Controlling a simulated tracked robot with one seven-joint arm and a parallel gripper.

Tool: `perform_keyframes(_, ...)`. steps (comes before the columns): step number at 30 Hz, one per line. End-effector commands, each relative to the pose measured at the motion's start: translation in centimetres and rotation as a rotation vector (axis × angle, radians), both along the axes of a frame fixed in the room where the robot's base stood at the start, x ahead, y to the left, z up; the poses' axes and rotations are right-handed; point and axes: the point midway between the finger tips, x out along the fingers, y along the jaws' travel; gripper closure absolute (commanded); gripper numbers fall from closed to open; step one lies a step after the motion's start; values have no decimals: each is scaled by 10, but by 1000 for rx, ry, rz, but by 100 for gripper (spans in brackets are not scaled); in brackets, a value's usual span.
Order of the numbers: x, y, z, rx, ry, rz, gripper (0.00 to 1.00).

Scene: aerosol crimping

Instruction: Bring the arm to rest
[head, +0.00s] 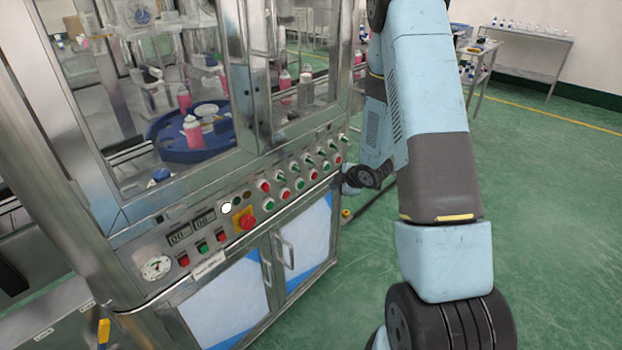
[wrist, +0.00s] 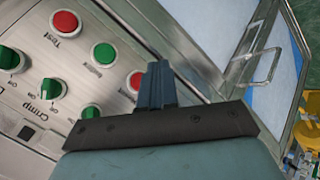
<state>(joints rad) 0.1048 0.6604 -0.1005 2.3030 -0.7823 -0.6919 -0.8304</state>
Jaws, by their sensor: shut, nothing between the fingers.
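My gripper (wrist: 157,86) shows in the wrist view as two dark blue fingers pressed together, shut and empty. The fingers point at the machine's control panel (wrist: 75,88), over the area near a red button (wrist: 136,80). I cannot tell whether they touch the panel. In the head view my blue-and-grey arm stands at the right of the machine, bent, with its far end low beside the right end of the panel. The gripper's fingers cannot be made out there.
The crimping machine (head: 262,130) has glass doors, a blue rotary table (head: 165,148) and pink bottles inside. Door handles (head: 286,250) stick out below the panel. An emergency stop (head: 246,222) sits on the panel. Green floor (head: 560,230) is open at right; benches stand behind.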

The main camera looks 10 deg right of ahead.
Motion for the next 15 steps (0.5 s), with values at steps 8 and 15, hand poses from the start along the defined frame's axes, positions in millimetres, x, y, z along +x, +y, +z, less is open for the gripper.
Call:
perform_keyframes(8, 1, -1, 7, -3, 1, -14, 100)
perform_keyframes(15, 2, -12, 62, -15, 16, -148, 100)
